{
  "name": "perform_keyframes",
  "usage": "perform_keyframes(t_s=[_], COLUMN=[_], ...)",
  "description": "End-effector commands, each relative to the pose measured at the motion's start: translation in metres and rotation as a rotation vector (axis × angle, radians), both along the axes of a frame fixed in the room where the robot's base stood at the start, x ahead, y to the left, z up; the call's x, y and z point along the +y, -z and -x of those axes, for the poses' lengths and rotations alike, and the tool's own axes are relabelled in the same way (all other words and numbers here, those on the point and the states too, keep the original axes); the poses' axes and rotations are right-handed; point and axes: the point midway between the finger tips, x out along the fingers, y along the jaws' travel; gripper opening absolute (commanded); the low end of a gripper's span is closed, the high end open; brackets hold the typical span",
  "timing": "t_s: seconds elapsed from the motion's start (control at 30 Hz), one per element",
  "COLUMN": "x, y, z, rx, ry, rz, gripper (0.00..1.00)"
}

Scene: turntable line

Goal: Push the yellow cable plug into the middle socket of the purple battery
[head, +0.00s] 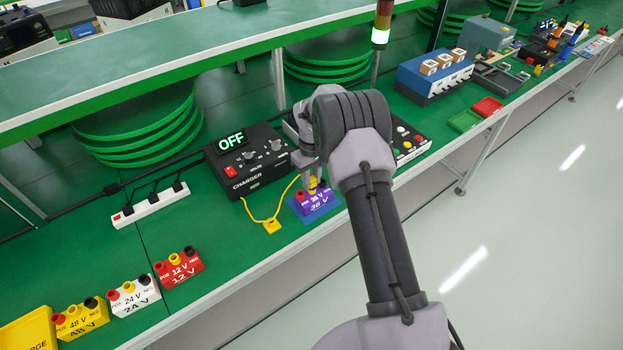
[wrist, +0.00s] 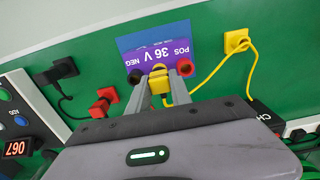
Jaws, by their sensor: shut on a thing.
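The purple battery (head: 322,207), marked 36 V, sits on the green bench below my gripper. In the wrist view the battery (wrist: 135,62) appears upside down, with a red socket (wrist: 185,67) at right and a black socket (wrist: 109,74) at left. My gripper (wrist: 162,88) is shut on the yellow cable plug (wrist: 160,82), between those two sockets at the battery's edge. The plug is over or at the middle socket, which is hidden; I cannot tell how deep it sits. In the head view my gripper (head: 312,178) partly covers the battery's top.
The black charger (head: 248,165) reads OFF. Red (wrist: 103,103) and black (wrist: 62,70) plugs lie nearby in the wrist view. Red (head: 180,270), white (head: 135,296) and yellow (head: 82,320) batteries stand at left.

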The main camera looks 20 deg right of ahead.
Motion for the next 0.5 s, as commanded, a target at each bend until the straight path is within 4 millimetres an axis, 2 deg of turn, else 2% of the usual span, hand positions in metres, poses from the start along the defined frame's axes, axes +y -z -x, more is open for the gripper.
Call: perform_keyframes(t_s=[0.17, 0.2, 0.3, 0.33, 0.5], x=[-0.0001, -0.0001, -0.0001, -0.0001, 0.0000], y=[-0.0004, -0.0004, -0.0004, -0.0004, -0.0003], z=[-0.0001, -0.0001, -0.0001, -0.0001, -0.0001], rx=[0.000, 0.000, 0.000, 0.000, 0.000], ry=[0.000, 0.000, 0.000, 0.000, 0.000], rz=[0.000, 0.000, 0.000, 0.000, 0.000], gripper=[0.00, 0.27, 0.47, 0.51, 0.51])
